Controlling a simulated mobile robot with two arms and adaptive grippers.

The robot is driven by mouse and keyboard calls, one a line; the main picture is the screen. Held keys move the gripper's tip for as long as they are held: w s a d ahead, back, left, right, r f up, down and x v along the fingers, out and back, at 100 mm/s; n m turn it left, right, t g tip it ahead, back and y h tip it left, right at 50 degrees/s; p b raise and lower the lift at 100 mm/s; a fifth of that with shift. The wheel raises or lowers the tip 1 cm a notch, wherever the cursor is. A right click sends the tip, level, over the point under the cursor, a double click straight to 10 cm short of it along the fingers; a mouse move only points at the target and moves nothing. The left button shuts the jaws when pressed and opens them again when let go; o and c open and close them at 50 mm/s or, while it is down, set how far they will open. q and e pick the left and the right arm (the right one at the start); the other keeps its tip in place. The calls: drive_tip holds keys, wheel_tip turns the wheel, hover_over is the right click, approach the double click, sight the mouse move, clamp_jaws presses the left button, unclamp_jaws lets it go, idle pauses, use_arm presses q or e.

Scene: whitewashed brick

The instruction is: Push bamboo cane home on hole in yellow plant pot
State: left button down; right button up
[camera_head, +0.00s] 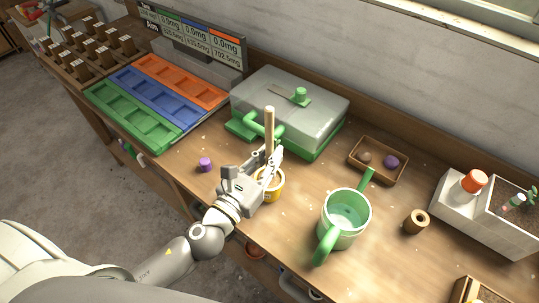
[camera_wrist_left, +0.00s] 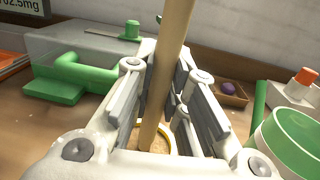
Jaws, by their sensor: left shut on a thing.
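The bamboo cane (camera_head: 269,128) is a tan upright rod. My left gripper (camera_head: 270,163) is shut on the cane, partway up its length. The yellow plant pot (camera_head: 272,195) stands on the bench just below the gripper, partly hidden by it. In the left wrist view the cane (camera_wrist_left: 169,50) runs between the fingers (camera_wrist_left: 163,100) and its lower end is over or inside the pot's yellow rim (camera_wrist_left: 170,139). I cannot tell how deep the cane sits in the hole. My right gripper is not in view.
A clear-lidded green propagator box (camera_head: 290,105) stands close behind the cane. A green watering can (camera_head: 345,215) is to the right. A small purple piece (camera_head: 205,164) lies left of the pot. A wooden tray (camera_head: 378,160) and a white planter box (camera_head: 490,212) stand further right.

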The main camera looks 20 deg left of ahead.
use_arm(q)
drive_tip(key=shift+f+b, duration=0.5)
drive_tip(key=shift+f, duration=0.25)
drive_tip(key=shift+f, duration=0.15)
drive_tip(key=c, duration=1.4)
unclamp_jaws()
drive_tip(key=shift+o, duration=0.2)
drive_tip(key=shift+s, duration=0.15)
drive_tip(key=v, duration=1.1)
drive_tip(key=shift+s+a, duration=0.15)
drive_tip(key=shift+s, duration=0.2)
